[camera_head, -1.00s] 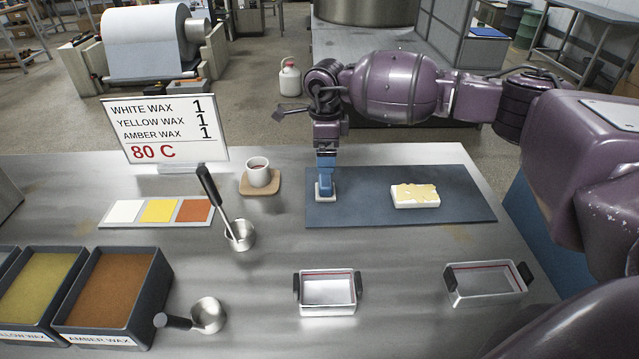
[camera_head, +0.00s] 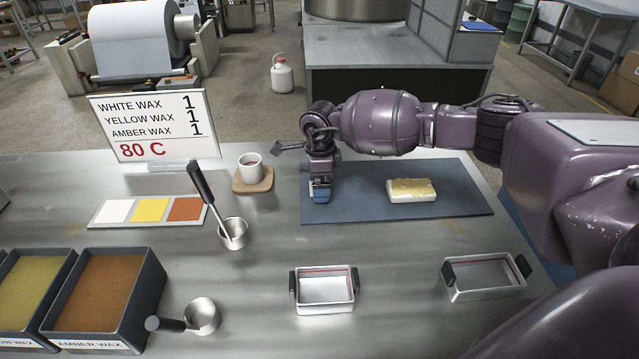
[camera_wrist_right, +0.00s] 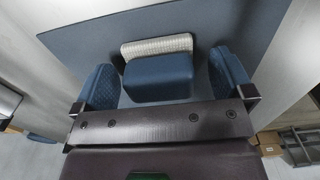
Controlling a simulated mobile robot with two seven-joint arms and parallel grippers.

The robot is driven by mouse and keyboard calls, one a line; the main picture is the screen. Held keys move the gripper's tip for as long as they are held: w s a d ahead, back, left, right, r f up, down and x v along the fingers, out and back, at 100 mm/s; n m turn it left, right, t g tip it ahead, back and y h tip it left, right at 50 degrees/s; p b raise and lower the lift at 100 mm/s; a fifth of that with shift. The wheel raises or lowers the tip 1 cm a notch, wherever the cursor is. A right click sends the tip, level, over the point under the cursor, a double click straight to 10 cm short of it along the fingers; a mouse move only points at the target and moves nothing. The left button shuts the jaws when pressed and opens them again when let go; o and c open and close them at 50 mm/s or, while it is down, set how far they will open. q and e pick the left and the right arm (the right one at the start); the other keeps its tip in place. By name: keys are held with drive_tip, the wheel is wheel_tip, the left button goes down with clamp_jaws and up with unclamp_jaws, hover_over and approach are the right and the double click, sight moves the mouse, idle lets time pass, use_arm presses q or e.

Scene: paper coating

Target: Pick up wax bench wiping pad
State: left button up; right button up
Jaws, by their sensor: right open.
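On the blue mat (camera_head: 440,197) my right gripper (camera_head: 320,192) points down near the left end. In the right wrist view its two blue fingers (camera_wrist_right: 164,78) are open, one on each side of a blue block (camera_wrist_right: 158,76) with a white ribbed underside (camera_wrist_right: 157,45), which appears to be the wiping pad. Small gaps show between the fingers and the block. In the head view the gripper mostly hides this pad. A white block with a yellowish, patchy top (camera_head: 411,190) lies on the mat to the right. My left gripper is not in view.
Two metal trays with dark handles (camera_head: 325,306) (camera_head: 486,292) stand in front of the mat. A cup on a wooden coaster (camera_head: 250,168), metal ladles (camera_head: 203,316) (camera_head: 233,236), wax tubs (camera_head: 107,300), colour swatches and a sign (camera_head: 155,127) occupy the left.

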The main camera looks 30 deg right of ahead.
drive_tip(key=shift+f, duration=0.25)
drive_tip(key=c, duration=1)
wheel_tip(320, 180, up, 20)
drive_tip(key=shift+r+p, duration=0.1)
drive_tip(key=shift+p, duration=0.65)
